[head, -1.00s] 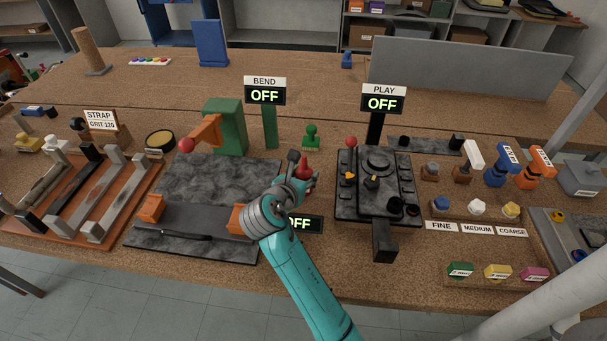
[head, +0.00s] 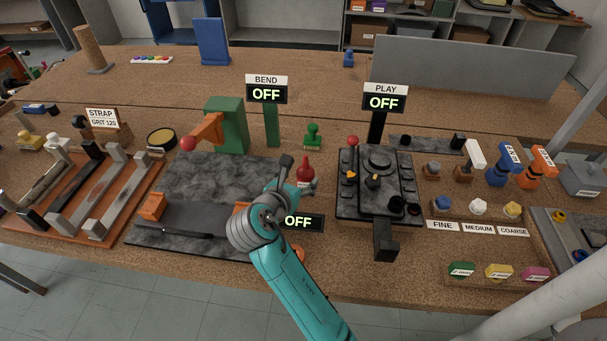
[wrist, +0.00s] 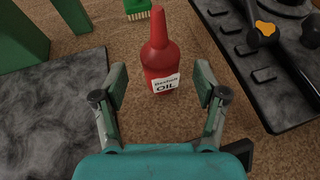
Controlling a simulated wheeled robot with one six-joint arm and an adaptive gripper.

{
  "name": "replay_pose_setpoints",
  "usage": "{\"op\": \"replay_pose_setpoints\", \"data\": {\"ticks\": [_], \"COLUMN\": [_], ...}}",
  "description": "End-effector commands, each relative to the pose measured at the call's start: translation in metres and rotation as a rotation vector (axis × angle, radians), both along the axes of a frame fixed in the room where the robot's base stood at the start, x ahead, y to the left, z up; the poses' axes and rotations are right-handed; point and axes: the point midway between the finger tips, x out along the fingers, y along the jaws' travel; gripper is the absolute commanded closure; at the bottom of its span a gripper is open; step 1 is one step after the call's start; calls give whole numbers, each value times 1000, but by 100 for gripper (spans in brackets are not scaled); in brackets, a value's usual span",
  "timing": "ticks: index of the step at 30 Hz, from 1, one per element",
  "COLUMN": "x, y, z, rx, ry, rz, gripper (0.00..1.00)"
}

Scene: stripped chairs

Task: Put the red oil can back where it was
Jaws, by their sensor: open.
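The red oil can (head: 306,171) stands upright on the cork bench top between the grey stone slab and the black fixture plate. In the wrist view the red oil can (wrist: 161,55) shows a white label reading OIL and a pointed tip. My gripper (wrist: 160,88) is open, with one finger on each side of the can's lower part and a gap on both sides. In the head view my gripper (head: 296,178) is beside the can, partly hidden by my wrist.
The stone slab (head: 180,182) with the green bending post lies to the left. The black fixture plate (head: 348,200) is close on the right. A green brush (head: 313,136) stands behind the can. An OFF display (head: 303,222) is in front.

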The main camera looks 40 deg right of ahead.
Motion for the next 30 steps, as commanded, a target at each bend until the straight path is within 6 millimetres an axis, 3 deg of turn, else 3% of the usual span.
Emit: {"op": "replay_pose_setpoints", "data": {"ticks": [6,12,30], "x": [-19,-31,-34], "y": [36,55,60], "z": [17,26,29], "rx": [1,0,1], "ry": [-2,-1,0], "rz": [5,2,0], "gripper": [28,28,28]}}
